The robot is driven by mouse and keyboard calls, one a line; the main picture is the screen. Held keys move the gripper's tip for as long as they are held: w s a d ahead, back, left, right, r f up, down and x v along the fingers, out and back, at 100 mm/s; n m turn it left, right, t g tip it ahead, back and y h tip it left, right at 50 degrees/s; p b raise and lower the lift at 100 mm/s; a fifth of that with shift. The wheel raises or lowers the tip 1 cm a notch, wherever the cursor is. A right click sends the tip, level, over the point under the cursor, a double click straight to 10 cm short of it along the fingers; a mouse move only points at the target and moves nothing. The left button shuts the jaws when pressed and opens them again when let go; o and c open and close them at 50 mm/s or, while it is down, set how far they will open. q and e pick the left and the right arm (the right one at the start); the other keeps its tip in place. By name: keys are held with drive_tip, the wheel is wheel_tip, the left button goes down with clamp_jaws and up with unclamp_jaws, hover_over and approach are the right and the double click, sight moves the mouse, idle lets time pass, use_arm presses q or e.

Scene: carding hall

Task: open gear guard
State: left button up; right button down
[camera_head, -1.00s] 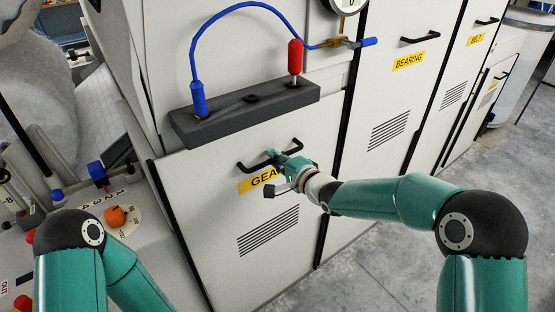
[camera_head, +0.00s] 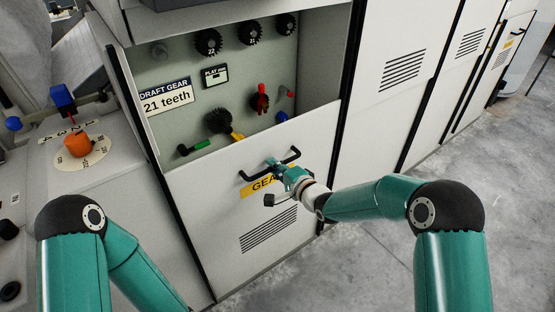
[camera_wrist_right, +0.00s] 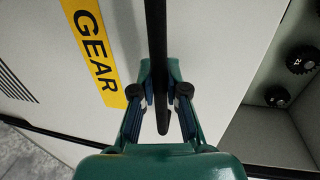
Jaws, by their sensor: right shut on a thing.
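The gear guard (camera_head: 220,205) is a pale panel with a yellow GEAR label (camera_head: 257,186) and slots. It sits lowered, with an open compartment (camera_head: 190,60) showing above its top edge. Its black bar handle (camera_head: 293,155) also shows in the right wrist view (camera_wrist_right: 157,35), beside the label. My right gripper (camera_head: 275,166) is shut on the handle, with the bar between its fingers in the right wrist view (camera_wrist_right: 162,98). My left arm shows at the lower left, but its gripper is out of view.
Inside the compartment are dark toothed gears (camera_head: 208,42), a sign reading DRAFT GEAR 21 teeth (camera_head: 165,95), a round black brush (camera_head: 219,120) and a red-handled item (camera_head: 260,98). An orange knob (camera_head: 77,145) stands on the left console. Grey floor (camera_head: 350,260) is clear at right.

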drive_tip(key=b, duration=1.2)
hover_over(275, 209)
drive_tip(key=s, duration=0.5)
wheel_tip(275, 209, down, 19)
drive_tip(key=shift+w+f, duration=0.1)
drive_tip(key=shift+f, duration=0.1)
drive_tip(key=c, duration=1.2)
unclamp_jaws()
drive_tip(key=shift+r, duration=0.1)
